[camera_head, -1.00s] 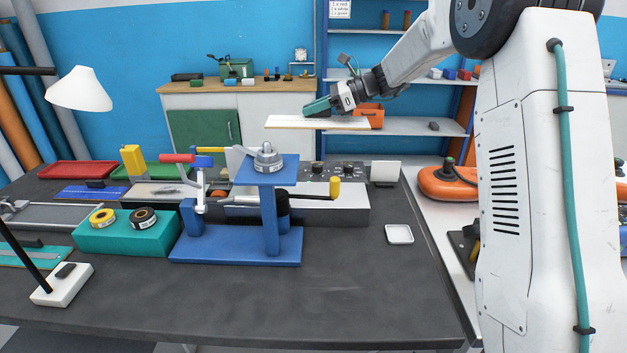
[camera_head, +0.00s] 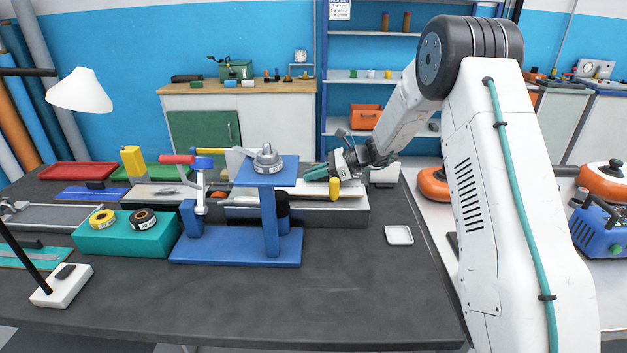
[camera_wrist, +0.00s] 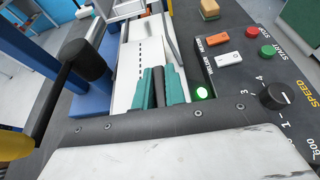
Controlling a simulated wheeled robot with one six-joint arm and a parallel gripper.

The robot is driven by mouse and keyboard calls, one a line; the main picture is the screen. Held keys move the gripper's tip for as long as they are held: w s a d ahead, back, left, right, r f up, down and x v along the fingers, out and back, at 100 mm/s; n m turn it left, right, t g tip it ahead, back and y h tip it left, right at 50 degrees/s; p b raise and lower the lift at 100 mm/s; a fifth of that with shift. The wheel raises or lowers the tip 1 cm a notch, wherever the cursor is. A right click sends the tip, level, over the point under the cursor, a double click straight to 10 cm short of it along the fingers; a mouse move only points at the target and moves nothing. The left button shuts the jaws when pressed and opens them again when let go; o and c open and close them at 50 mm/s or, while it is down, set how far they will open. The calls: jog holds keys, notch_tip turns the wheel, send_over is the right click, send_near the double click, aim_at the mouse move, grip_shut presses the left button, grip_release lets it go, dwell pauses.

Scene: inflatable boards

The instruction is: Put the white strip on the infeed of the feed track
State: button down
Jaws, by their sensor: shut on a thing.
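My gripper (camera_head: 318,172) is low over the grey machine behind the blue stand. Its teal fingers, also in the wrist view (camera_wrist: 160,88), are shut on the white strip (camera_head: 310,190). The strip lies roughly level, left to right, close above or on the machine's top; I cannot tell whether it touches. In the wrist view a pale surface with black dashes (camera_wrist: 127,85) runs under and ahead of the fingers; I cannot tell strip from track there. The feed track is partly hidden by the blue stand (camera_head: 270,225) and the yellow crank knob (camera_head: 335,187).
The control panel (camera_wrist: 245,65) with red and green buttons and a speed dial is right of my fingers. The black crank handle (camera_wrist: 62,85) is close on the left. A teal block with tape rolls (camera_head: 125,238) and a small white tray (camera_head: 399,235) stand apart.

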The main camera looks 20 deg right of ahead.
jog(key=shift+f, duration=1)
jog(key=c, duration=1.5)
grip_release()
jog(key=shift+f, duration=0.1)
jog(key=shift+o, duration=0.2)
